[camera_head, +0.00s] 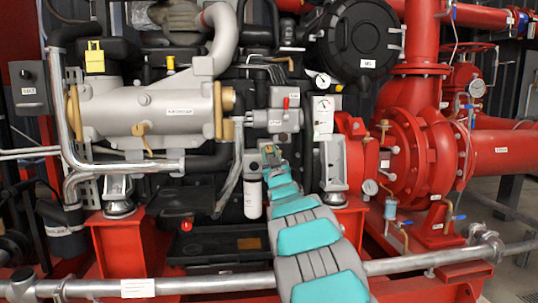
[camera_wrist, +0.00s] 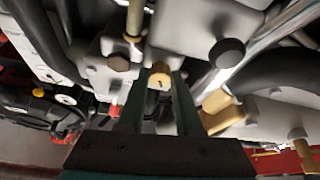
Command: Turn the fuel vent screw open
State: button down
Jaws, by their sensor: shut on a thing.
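My arm reaches up the middle of the head view to the engine block, where my gripper (camera_head: 270,154) is small and partly hidden by the arm. In the wrist view my gripper (camera_wrist: 161,80) has its two dark green fingers on either side of a small brass-coloured round screw head (camera_wrist: 160,74), which I take to be the fuel vent screw. The fingers are shut on it. The screw sits at the grey engine housing. How far it is turned cannot be told.
A white filter cylinder (camera_head: 252,199) hangs just left of my arm. A grey housing with a red knob (camera_head: 286,103) is above my gripper. Gauges (camera_head: 322,80), a large silver cylinder (camera_head: 145,108) and a red pump (camera_head: 425,140) surround the spot. A brass fitting (camera_wrist: 218,110) is close beside the fingers.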

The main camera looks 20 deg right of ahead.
jog(key=n+y, duration=0.1)
jog(key=n, duration=0.1)
jog(key=n+y+p, duration=0.1)
jog(key=n, duration=0.2)
jog(key=n+y+p, duration=0.1)
jog(key=n, duration=0.1)
jog(key=shift+s+d+r+n+g+y, duration=0.1)
jog(key=shift+d+r+n+g+y, duration=0.2)
jog(key=shift+n+y, duration=0.1)
jog(key=n+y+p, duration=0.1)
jog(key=n, duration=0.1)
jog(key=n+g+y+p, duration=0.1)
jog(key=n, duration=0.2)
jog(key=shift+r+n+p, duration=0.15)
jog(key=shift+n+p, duration=0.15)
jog(key=shift+p, duration=0.05)
jog(key=n+g+p, duration=0.1)
jog(key=n+p, duration=0.1)
jog(key=n+g+p, duration=0.1)
jog(key=n, duration=0.2)
jog(key=shift+r+y+p, duration=0.15)
jog(key=shift+y+p, duration=0.2)
jog(key=shift+y, duration=0.05)
jog(key=n+g+p, duration=0.1)
jog(key=n, duration=0.1)
jog(key=shift+n, duration=0.4)
jog(key=shift+n+p, duration=0.3)
jog(key=shift+p, duration=0.1)
jog(key=shift+g, duration=0.3)
